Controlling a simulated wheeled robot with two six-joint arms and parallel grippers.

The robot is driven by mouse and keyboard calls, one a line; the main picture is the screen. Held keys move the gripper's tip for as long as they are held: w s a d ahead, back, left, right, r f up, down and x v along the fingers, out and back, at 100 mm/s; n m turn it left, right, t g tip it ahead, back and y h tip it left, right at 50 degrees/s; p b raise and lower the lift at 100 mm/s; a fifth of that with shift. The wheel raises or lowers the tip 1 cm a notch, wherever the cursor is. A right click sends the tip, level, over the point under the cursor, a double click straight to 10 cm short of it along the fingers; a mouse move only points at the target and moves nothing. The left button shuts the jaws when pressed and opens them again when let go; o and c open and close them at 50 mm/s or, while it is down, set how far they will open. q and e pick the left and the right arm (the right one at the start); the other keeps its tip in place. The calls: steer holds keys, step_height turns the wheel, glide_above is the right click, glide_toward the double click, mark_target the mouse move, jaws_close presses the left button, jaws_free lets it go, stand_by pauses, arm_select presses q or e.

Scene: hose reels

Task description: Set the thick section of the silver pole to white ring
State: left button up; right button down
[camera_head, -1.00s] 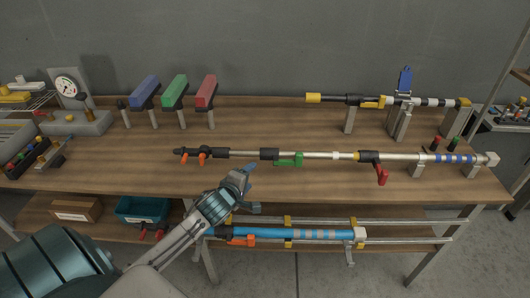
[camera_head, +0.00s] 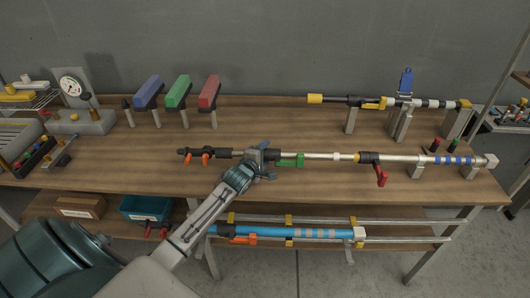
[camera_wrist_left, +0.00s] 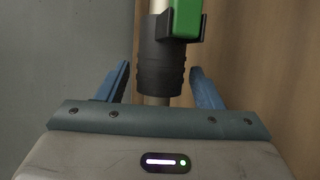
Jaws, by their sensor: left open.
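The silver pole (camera_head: 315,156) lies horizontally over the workbench on grey supports. It carries a black collar with a green lever (camera_head: 291,160), a white ring (camera_head: 337,156), a second black collar (camera_head: 367,157) with a red lever (camera_head: 382,177), and blue bands (camera_head: 455,160) toward its right end. My left gripper (camera_head: 265,155) is at the green-lever collar and partly hides it. In the left wrist view, the black collar (camera_wrist_left: 161,68) passes between the two open blue fingers, with a visible gap on each side. The green lever (camera_wrist_left: 184,18) shows just beyond it. My right gripper is not in view.
A black and yellow pole with white bands (camera_head: 430,103) stands behind on the right. Blue, green and red blocks (camera_head: 209,92) on posts stand at the back left. A blue pole (camera_head: 290,233) hangs below the front edge. A teal bin (camera_head: 146,208) sits on the lower shelf.

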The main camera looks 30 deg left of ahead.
mark_target(283, 157)
arm_select(q)
steer(key=shift+w+f, duration=0.1)
steer(key=shift+w, duration=0.25)
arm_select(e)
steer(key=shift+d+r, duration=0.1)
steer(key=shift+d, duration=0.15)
arm_select(q)
jaws_close()
steer(key=w+d, duration=0.1)
steer(key=d, duration=0.1)
steer(key=w+d, duration=0.1)
steer(key=d, duration=0.1)
steer(key=w+d+b, duration=0.1)
steer(key=d, duration=0.1)
steer(key=shift+w, duration=0.35)
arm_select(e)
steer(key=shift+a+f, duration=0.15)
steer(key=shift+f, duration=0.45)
arm_select(q)
jaws_free()
